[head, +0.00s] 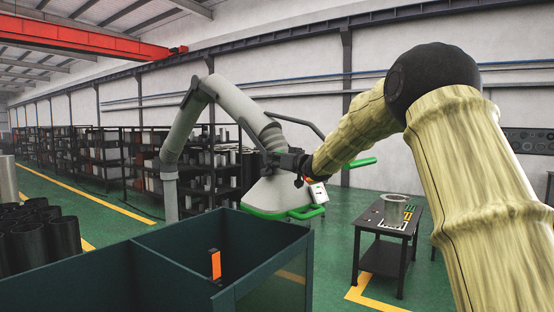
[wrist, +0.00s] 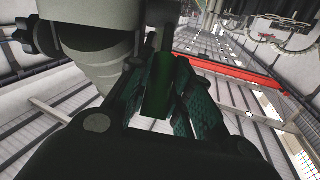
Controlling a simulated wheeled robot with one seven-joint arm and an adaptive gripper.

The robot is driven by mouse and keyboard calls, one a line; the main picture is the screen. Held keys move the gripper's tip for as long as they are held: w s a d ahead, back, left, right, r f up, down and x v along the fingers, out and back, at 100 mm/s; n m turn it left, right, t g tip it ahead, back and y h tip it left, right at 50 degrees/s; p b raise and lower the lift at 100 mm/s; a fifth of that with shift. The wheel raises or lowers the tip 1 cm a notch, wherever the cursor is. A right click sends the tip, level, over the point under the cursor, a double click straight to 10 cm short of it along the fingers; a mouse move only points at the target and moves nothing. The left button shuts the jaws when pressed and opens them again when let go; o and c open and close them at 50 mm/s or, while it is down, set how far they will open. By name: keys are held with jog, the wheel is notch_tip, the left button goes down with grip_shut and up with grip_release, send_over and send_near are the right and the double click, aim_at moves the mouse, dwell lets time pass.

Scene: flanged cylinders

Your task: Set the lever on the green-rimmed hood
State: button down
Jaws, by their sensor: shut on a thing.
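The hood (head: 262,192) is a grey-white cone with a green rim (head: 268,214), hanging from a jointed grey duct, in the middle of the head view. My gripper (head: 296,163) is at the upper right of the hood. In the wrist view, my gripper (wrist: 157,98) is shut on a dark green lever (wrist: 157,85), with a textured finger on each side. The grey hood and duct (wrist: 95,50) fill the upper left there. The head view does not clearly show the lever between my fingers, and its setting cannot be read.
A dark open-topped bin (head: 150,262) with an orange tab (head: 215,263) stands in front of the hood. A dark table (head: 388,232) with a metal flanged cylinder (head: 394,208) is at right. Black cylinders (head: 40,238) stand at left. Green floor is clear behind the bin.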

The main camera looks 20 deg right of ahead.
jog(key=shift+a, duration=0.1)
jog(key=c, duration=1.5)
grip_release()
jog(key=shift+c, duration=0.2)
jog(key=shift+s+d, duration=0.25)
jog(key=shift+s, duration=0.3)
jog(key=v, duration=1)
jog(key=shift+s, duration=0.35)
jog(key=shift+c, duration=0.5)
